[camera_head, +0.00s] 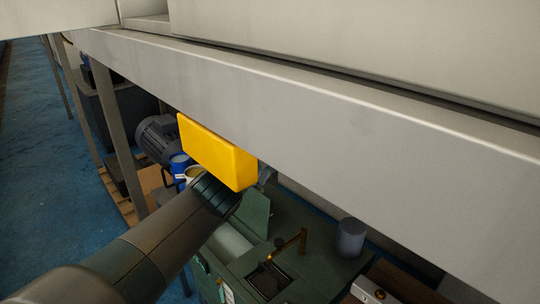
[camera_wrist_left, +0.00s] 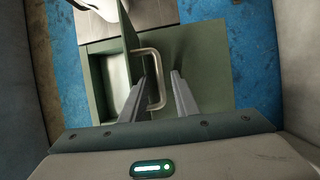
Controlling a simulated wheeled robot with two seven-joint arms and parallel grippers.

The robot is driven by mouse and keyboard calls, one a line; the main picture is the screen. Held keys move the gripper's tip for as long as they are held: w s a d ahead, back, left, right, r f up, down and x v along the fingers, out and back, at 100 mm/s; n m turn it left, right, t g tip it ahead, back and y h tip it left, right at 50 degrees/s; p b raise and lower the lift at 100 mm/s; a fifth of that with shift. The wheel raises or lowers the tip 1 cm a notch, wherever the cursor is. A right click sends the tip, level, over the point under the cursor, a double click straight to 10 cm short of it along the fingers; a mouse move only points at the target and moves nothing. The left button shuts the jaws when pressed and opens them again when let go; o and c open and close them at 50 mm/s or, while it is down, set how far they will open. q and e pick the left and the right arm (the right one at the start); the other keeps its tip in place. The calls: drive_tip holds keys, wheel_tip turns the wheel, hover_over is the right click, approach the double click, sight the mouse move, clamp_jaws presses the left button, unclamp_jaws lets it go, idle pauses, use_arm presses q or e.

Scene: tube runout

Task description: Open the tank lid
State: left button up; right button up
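The green tank (camera_head: 290,285) stands below the grey beam in the head view. Its lid (camera_head: 257,213) shows as a green panel standing up at a steep tilt, with a pale opening (camera_head: 230,243) beside it. In the left wrist view the lid (camera_wrist_left: 128,45) is nearly edge-on, left of centre. A silver U-shaped handle (camera_wrist_left: 160,75) stands out from it. The fingers of my left gripper (camera_wrist_left: 162,85) are apart, with the handle between them; contact cannot be told. In the head view my left gripper (camera_head: 266,177) is mostly hidden behind a yellow block. My right gripper is out of view.
The long grey beam (camera_head: 330,120) crosses above the tank, with the yellow block (camera_head: 217,153) at its lower edge, close to my left arm. A brass pipe (camera_head: 302,241) and a grey cylinder (camera_head: 350,238) are on the tank's right. A motor (camera_head: 157,138) stands behind.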

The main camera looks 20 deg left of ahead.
use_arm(q)
drive_tip(key=b+v, duration=0.3)
drive_tip(key=v, duration=1.1)
drive_tip(key=shift+d+r, duration=0.2)
drive_tip(key=shift+r, duration=0.05)
drive_tip(key=shift+s+f, duration=0.1)
